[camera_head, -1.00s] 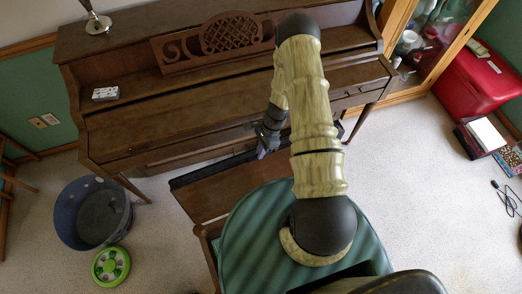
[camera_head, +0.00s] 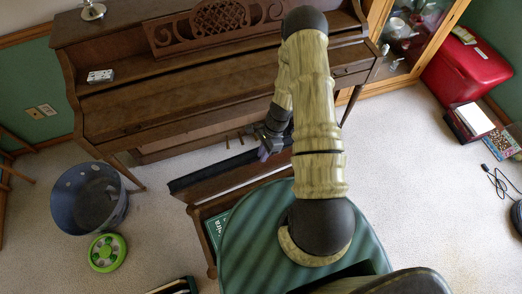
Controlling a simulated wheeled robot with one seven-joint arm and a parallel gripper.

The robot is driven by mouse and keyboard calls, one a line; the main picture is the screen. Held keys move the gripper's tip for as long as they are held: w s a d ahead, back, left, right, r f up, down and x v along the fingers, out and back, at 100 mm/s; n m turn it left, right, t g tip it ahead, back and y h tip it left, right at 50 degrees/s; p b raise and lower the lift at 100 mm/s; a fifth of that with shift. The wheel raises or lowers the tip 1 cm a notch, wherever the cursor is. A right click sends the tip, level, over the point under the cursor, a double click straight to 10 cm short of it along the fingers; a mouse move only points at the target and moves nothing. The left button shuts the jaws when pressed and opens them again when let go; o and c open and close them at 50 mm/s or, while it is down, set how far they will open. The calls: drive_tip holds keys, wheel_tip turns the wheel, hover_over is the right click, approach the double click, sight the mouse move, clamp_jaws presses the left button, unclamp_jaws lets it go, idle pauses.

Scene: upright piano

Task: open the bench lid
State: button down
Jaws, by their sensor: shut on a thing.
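The dark wooden bench lid (camera_head: 212,182) is raised, its broad face steeply tilted along the piano side of the bench. Below it the brown bench (camera_head: 199,226) shows part of its open inside, with a green book (camera_head: 214,222) in it. My gripper (camera_head: 264,153) is at the lid's upper edge, right of its visible middle, and is shut on it. My arm and green body hide the right part of the lid and bench, and the exact finger contact is small and dark.
The upright piano (camera_head: 200,95) stands close behind the lid. A blue bin (camera_head: 65,215) and a green round item (camera_head: 106,253) are on the floor at left. A glass cabinet (camera_head: 405,40) and red chest (camera_head: 468,72) stand at right. Carpet at right is mostly clear.

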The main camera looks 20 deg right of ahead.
drive_tip(key=shift+s+a+f, duration=0.1)
drive_tip(key=shift+f, duration=0.05)
drive_tip(key=c, duration=1.6)
unclamp_jaws()
drive_tip(key=shift+o, duration=0.2)
drive_tip(key=shift+w+d+r, duration=0.2)
drive_tip(key=shift+d+r, duration=0.1)
drive_tip(key=shift+r, duration=0.05)
drive_tip(key=b+v, duration=0.2)
drive_tip(key=v, duration=1.5)
drive_tip(key=shift+s, duration=0.2)
